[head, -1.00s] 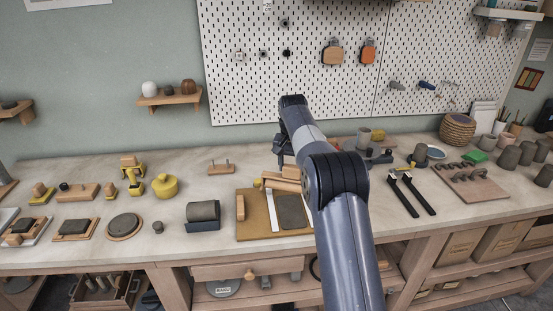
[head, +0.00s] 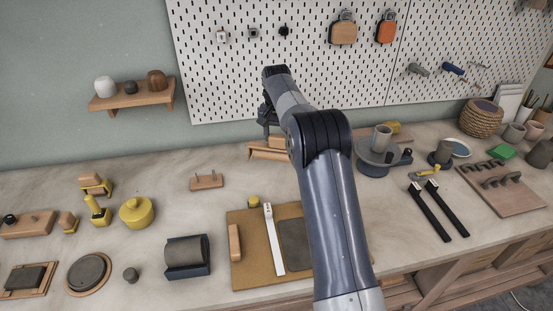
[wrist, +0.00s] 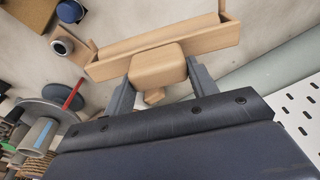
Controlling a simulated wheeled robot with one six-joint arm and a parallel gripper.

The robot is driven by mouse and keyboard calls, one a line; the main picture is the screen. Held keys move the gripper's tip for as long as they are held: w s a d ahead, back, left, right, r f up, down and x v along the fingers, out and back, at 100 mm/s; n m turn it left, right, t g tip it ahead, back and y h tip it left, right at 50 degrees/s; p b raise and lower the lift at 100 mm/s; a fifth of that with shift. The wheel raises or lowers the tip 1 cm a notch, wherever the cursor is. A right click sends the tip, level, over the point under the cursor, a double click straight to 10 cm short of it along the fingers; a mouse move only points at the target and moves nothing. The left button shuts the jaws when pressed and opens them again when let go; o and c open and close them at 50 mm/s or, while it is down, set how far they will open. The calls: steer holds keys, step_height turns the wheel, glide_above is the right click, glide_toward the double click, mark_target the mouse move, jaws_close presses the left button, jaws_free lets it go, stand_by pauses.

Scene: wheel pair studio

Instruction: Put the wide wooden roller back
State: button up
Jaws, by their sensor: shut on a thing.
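My gripper (wrist: 158,78) is shut on the wide wooden roller (wrist: 158,62), a pale wooden piece with a rounded block between the two fingers and a small nub below. A long pale wooden holder (wrist: 205,37) with raised ends lies directly beyond it in the wrist view. The roller overlaps the holder's middle there; I cannot tell whether they touch. In the head view my gripper (head: 268,115) is over the back of the table, above the holder (head: 266,155). My arm hides part of both.
A tan board (head: 240,275) with a white strip (head: 273,240) lies in front. A small pegged wooden stand (head: 207,181) is to the left. A grey wheel with a cup (head: 382,138) stands at the right. The pegboard (head: 230,85) rises behind.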

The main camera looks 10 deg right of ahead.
mark_target(278, 155)
step_height(278, 155, down, 7)
steer(key=shift+f+p, duration=0.1)
steer(key=shift+p, duration=0.55)
steer(key=shift+s+f+b, duration=0.2)
steer(key=shift+f+b, duration=0.2)
steer(key=shift+f, duration=0.3)
steer(key=o, duration=0.7)
steer(key=shift+f, duration=0.1)
steer(key=o, duration=0.3)
steer(key=shift+w, duration=0.1)
steer(key=shift+o, duration=0.9)
